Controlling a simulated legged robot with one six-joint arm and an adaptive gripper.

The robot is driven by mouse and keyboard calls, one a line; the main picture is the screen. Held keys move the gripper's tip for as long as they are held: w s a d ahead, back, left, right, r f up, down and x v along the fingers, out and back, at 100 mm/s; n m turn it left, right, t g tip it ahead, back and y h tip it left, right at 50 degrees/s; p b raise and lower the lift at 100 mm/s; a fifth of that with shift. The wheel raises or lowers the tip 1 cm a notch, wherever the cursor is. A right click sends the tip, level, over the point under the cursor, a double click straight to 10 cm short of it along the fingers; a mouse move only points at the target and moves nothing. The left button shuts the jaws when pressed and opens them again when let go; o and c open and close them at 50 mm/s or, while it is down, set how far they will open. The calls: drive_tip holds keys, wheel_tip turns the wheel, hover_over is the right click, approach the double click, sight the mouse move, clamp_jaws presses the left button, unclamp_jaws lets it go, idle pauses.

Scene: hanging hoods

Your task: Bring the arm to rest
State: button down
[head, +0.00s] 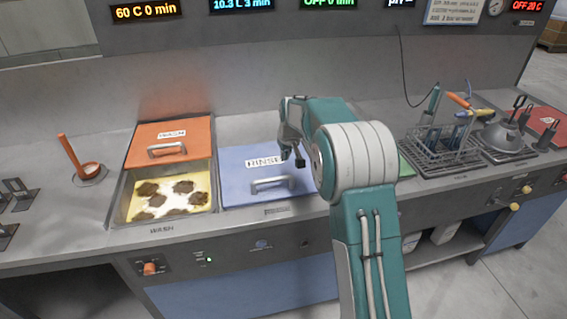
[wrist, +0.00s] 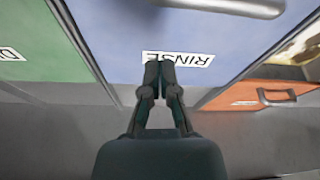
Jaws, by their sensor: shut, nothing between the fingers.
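My gripper (wrist: 167,75) is shut and empty in the wrist view, with its fingertips together in front of the blue rinse lid. In the head view my gripper (head: 293,158) hangs above the right part of the rinse lid (head: 235,190). The arm rises at the right of centre, bends at a grey-and-teal joint and reaches back and left. It hides part of the counter behind it. The rinse lid is closed and has a metal handle (head: 271,183). I cannot tell the exact height of the gripper above the lid.
The orange wash lid (head: 170,130) is slid back, and the wash basin shows a brown-stained piece (head: 165,195). A green lid (wrist: 35,45) lies beside the blue one. A wire rack (head: 440,150) with tools stands to the right. An orange upright handle (head: 70,152) stands at the left.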

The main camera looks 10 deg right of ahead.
drive_tip(key=s+a+r, duration=0.2)
drive_tip(key=s+r, duration=1.4)
drive_tip(key=s, duration=0.4)
drive_tip(key=s+f+m+t, duration=0.1)
drive_tip(key=s+f, duration=0.2)
drive_tip(key=s, duration=1.9)
drive_tip(key=shift+s+a+f+m+t+h, duration=0.2)
drive_tip(key=shift+s+a+m+t+h, duration=0.1)
drive_tip(key=shift+m+t, duration=0.1)
